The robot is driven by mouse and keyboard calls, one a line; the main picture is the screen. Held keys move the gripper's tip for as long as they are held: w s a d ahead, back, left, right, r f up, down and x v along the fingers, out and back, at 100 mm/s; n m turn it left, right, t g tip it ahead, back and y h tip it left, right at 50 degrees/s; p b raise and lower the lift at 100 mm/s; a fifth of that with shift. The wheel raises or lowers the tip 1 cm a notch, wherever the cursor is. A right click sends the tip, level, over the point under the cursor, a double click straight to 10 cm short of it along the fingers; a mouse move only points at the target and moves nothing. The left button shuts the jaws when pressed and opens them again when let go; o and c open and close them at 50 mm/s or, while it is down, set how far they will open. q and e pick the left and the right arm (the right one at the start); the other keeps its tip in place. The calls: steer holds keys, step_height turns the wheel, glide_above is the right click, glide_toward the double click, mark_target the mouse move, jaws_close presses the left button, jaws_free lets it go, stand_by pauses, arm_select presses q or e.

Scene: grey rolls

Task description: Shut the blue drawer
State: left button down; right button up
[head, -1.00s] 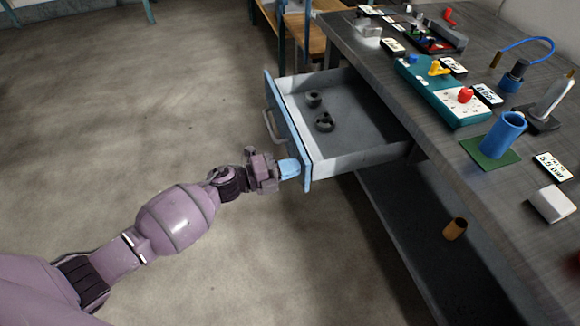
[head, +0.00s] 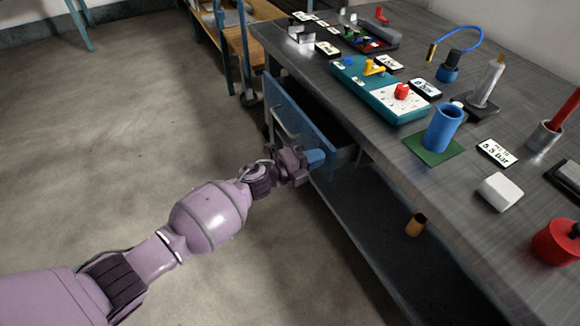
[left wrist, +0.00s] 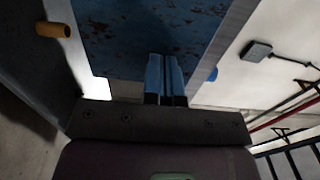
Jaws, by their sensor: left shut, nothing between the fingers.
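My right gripper is not in view.
The bench top (head: 390,135) holds a teal panel (head: 385,90), a blue cup (head: 443,128) on a green mat, a white block (head: 500,192) and a red round object (head: 557,243). An orange cylinder (head: 415,224) lies on the lower shelf. The floor at left is clear.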

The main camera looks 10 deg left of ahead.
mark_target(342, 149)
arm_select(q)
steer(key=x, duration=0.2)
steer(key=b+x, duration=0.1)
steer(key=x, duration=0.3)
steer(key=shift+w+d+f, duration=0.1)
steer(key=shift+d+f, duration=0.1)
steer(key=shift+f, duration=0.05)
steer(key=shift+w+d+r+b, duration=0.1)
steer(key=shift+w+d+b, duration=0.25)
steer(key=shift+d, duration=0.2)
steer(key=shift+w+r, duration=0.15)
steer(key=shift+r, duration=0.2)
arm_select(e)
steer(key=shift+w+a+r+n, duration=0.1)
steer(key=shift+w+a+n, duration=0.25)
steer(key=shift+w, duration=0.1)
